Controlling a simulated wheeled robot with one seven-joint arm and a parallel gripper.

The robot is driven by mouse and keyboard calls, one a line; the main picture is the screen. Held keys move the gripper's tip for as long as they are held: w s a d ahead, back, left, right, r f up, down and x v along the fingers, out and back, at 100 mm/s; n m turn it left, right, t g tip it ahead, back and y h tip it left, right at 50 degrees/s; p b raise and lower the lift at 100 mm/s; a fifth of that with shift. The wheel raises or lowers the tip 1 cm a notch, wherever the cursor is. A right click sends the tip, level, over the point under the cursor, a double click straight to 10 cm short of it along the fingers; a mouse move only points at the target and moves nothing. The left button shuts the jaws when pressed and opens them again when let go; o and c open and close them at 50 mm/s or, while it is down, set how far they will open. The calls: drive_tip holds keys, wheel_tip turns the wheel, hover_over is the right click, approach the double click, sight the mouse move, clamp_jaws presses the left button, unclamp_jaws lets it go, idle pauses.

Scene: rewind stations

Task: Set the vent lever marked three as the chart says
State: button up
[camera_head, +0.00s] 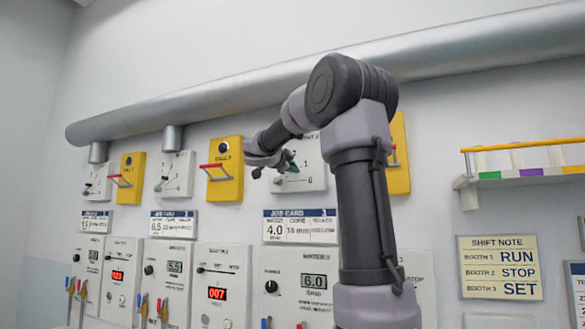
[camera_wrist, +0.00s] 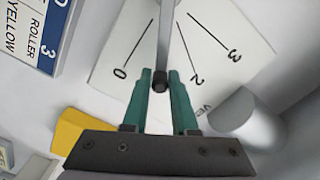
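The vent plate (camera_head: 312,167) is a white panel on the wall under the pipe, partly hidden by my arm. In the wrist view the vent plate (camera_wrist: 115,55) is close, with printed lines marked 0, 2 and 3. Its grey vent lever (camera_wrist: 166,35) has a dark tip and stands between the 0 and 2 lines. My gripper (camera_wrist: 161,80) has green fingers on either side of that tip, with little or no gap, so it appears shut on it. In the head view my gripper (camera_head: 287,166) is at the plate's left part.
Yellow panels with red handles (camera_head: 225,172) flank the vent plates. A job card (camera_head: 300,226) hangs below. A shift note (camera_head: 500,268) reads booth 1 RUN, booth 2 STOP, booth 3 SET. A shelf (camera_head: 525,176) juts out at right. A grey cylinder (camera_wrist: 245,118) lies beside my fingers.

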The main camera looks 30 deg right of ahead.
drive_tip(key=shift+o, duration=1.2)
drive_tip(key=v, duration=1)
drive_tip(key=shift+s+a, duration=0.25)
drive_tip(key=shift+a, duration=0.1)
drive_tip(key=s+a+f+n+g+y, duration=0.1)
drive_tip(key=s+f+n+g+y, duration=0.1)
drive_tip(key=s+f+n+y, duration=0.5)
drive_tip(key=s+f+n+g, duration=0.15)
drive_tip(key=s+f, duration=0.35)
drive_tip(key=f, duration=0.6)
drive_tip(key=s+a+f+n+y, duration=0.9)
drive_tip(key=s+a+f, duration=0.3)
drive_tip(key=a+f, duration=0.1)
drive_tip(key=shift+a+n, duration=0.25)
drive_tip(key=shift+n, duration=0.1)
